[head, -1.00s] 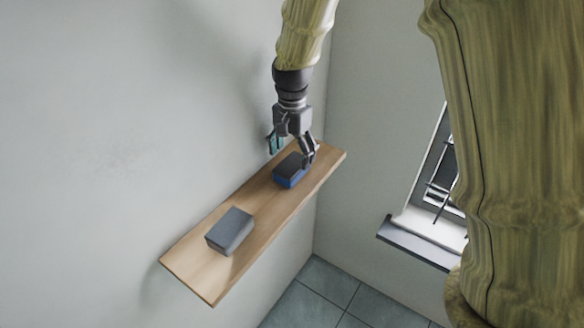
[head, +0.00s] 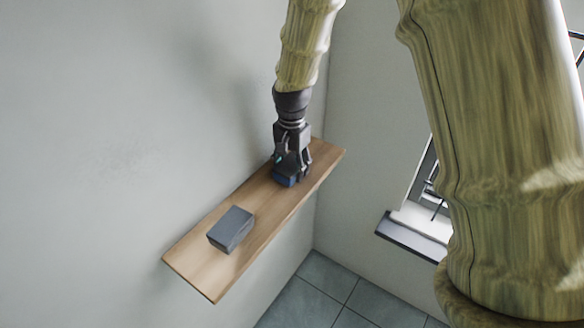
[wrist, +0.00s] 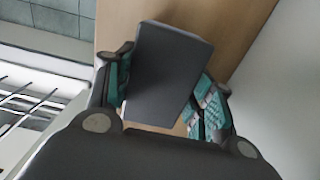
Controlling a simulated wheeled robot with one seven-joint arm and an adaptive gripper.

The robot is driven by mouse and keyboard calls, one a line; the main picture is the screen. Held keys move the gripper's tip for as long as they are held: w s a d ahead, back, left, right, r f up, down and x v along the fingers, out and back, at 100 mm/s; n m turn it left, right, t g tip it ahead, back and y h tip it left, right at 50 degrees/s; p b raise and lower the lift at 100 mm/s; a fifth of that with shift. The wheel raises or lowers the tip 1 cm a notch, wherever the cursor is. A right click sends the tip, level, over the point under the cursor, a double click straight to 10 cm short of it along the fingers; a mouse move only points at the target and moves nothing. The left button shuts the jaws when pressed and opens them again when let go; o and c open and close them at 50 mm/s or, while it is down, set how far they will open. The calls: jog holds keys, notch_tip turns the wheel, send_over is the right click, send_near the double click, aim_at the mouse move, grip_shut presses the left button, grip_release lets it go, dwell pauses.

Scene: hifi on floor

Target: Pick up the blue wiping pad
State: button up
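The blue wiping pad (head: 285,181) lies on the wooden shelf (head: 205,272), toward its far end. It has a dark grey top and a blue lower side. In the wrist view its dark top (wrist: 165,75) fills the middle, slightly turned relative to the fingers. My gripper (head: 291,172) is down over the pad, pointing downward, with one finger on each side. The teal-lined fingers (wrist: 168,95) are spread about the pad's width, close to its sides. I see no firm squeeze, and the fingertips' contact is partly hidden.
A second block, all grey (head: 231,229), lies on the near part of the shelf, clear of my gripper. The wall runs along the shelf's left side. A window with a sill (head: 412,238) is to the right. Shelf space between the two blocks is free.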

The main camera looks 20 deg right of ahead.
aim_at(292, 162)
jog(key=shift+r, duration=0.15)
jog(key=shift+c, duration=0.5)
jog(key=shift+r+b, duration=0.45)
jog(key=shift+r, duration=0.15)
jog(key=shift+r+b, duration=0.4)
jog(key=shift+r, duration=0.55)
jog(key=s+d+r+b, duration=0.1)
jog(key=s+d+b, duration=0.2)
jog(key=s, duration=1.1)
jog(key=d, duration=0.3)
jog(key=shift+s+d+r+b, duration=0.15)
jog(key=shift+s+r+b, duration=0.15)
jog(key=shift+s+b, duration=0.05)
